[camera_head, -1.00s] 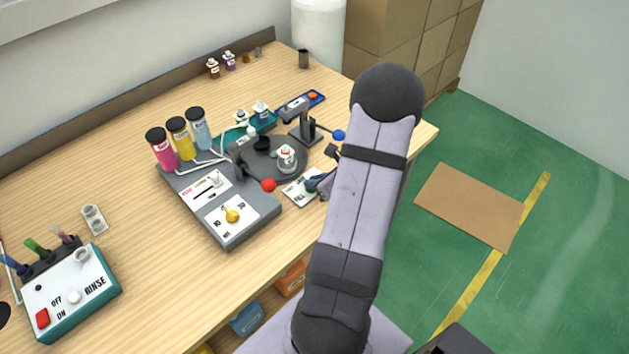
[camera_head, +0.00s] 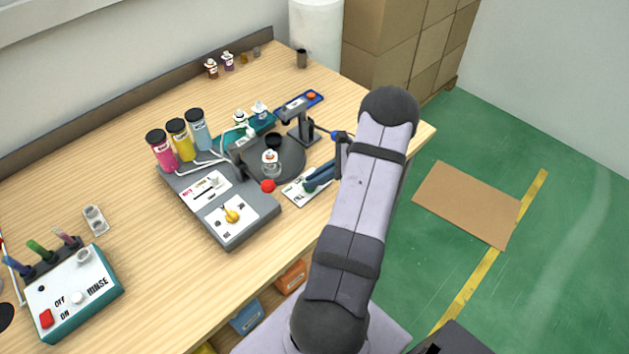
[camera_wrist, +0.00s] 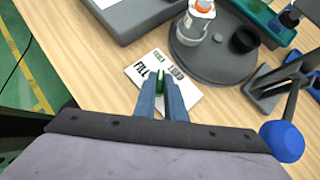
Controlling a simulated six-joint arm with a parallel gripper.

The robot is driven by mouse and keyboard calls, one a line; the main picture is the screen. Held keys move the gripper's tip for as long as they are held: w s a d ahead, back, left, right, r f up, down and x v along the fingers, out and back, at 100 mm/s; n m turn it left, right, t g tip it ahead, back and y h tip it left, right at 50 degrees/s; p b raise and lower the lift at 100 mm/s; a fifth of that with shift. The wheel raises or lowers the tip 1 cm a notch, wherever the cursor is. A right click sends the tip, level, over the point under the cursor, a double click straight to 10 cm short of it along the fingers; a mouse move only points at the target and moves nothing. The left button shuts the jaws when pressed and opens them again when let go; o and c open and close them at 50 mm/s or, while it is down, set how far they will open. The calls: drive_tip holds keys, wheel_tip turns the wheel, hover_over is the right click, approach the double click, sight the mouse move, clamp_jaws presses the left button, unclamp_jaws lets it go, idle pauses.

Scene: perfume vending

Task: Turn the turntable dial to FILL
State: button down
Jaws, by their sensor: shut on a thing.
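The turntable dial is a small green handle (camera_wrist: 160,82) on a white plate (camera_wrist: 193,97) lettered FILL and other words, partly hidden by my fingers. The plate also shows in the head view (camera_head: 293,194). My gripper (camera_wrist: 161,92) is shut on the green handle, one blue-grey finger on each side; it also shows over the plate in the head view (camera_head: 312,182). Which word the handle points to is unclear. The dark round turntable (camera_head: 291,167) carries a clear bottle with a white label (camera_head: 270,160) near its left front; it also shows in the wrist view (camera_wrist: 190,33).
A press stand with a blue ball lever (camera_wrist: 282,141) stands right of the plate in the wrist view. A grey machine with a yellow knob (camera_head: 232,215) and a red ball lever (camera_head: 268,186) lies left of the turntable. Bare wood lies in front.

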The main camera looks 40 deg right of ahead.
drive_tip(key=shift+w+n+g+y+b, duration=0.1)
drive_tip(key=shift+n+g+y+b, duration=0.35)
drive_tip(key=shift+n, duration=0.35)
drive_tip(key=shift+r, duration=0.1)
drive_tip(key=c, duration=1.8)
unclamp_jaws()
drive_tip(key=shift+d, duration=0.15)
drive_tip(key=b+v, duration=0.2)
drive_tip(key=v, duration=0.4)
drive_tip(key=shift+s+d+r+b, duration=0.2)
drive_tip(key=shift+d+r+b, duration=0.15)
drive_tip(key=shift+r, duration=0.1)
